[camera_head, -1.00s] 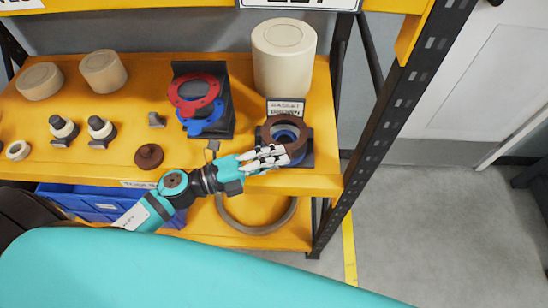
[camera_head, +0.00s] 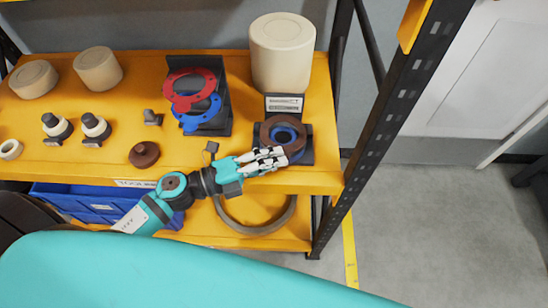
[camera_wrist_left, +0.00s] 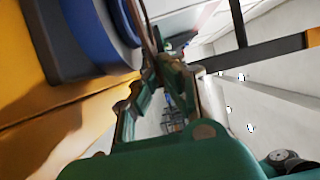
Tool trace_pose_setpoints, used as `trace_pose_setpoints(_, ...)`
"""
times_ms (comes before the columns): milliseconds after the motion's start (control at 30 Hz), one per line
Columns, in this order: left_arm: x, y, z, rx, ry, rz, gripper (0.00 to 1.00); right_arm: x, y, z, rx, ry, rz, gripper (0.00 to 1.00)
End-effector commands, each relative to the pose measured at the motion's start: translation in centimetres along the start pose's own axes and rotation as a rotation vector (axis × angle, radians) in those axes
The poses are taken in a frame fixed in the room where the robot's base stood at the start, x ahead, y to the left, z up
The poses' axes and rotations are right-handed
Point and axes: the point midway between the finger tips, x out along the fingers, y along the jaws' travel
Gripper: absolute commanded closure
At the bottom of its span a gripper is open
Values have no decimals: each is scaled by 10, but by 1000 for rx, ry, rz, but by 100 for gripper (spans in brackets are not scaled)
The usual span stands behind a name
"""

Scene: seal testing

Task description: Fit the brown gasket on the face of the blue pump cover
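The blue pump cover (camera_head: 286,136) sits on a dark stand (camera_head: 304,156) at the right front of the shelf. The brown gasket (camera_head: 268,131) is a ring in front of the cover's face, with blue showing through its hole. In the left wrist view the cover (camera_wrist_left: 90,25) is at upper left and the gasket (camera_wrist_left: 147,32) shows as a thin brown edge beside it, seemingly a little apart. My left gripper (camera_head: 282,157) is at the gasket's lower edge; its fingers (camera_wrist_left: 165,65) close on that edge. My right gripper is out of view.
Red (camera_head: 184,85) and blue (camera_head: 205,113) flanged rings lean on a black stand to the left. A small label card (camera_head: 285,103) and a large cream cylinder (camera_head: 282,55) stand behind. A black shelf post (camera_head: 385,120) rises at the right.

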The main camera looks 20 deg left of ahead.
Motion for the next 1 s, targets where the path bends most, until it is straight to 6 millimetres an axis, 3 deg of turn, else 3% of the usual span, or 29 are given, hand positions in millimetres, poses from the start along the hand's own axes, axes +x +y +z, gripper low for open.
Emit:
trace_pose_setpoints(533, 0, 7, 0, 0, 0, -1, 100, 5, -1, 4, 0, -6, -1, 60)
trace_pose_setpoints(767, 0, 6, 0, 0, 0, -1, 69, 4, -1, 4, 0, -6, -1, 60)
trace_pose_setpoints(1000, 0, 7, 0, 0, 0, 0, 67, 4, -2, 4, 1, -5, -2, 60)
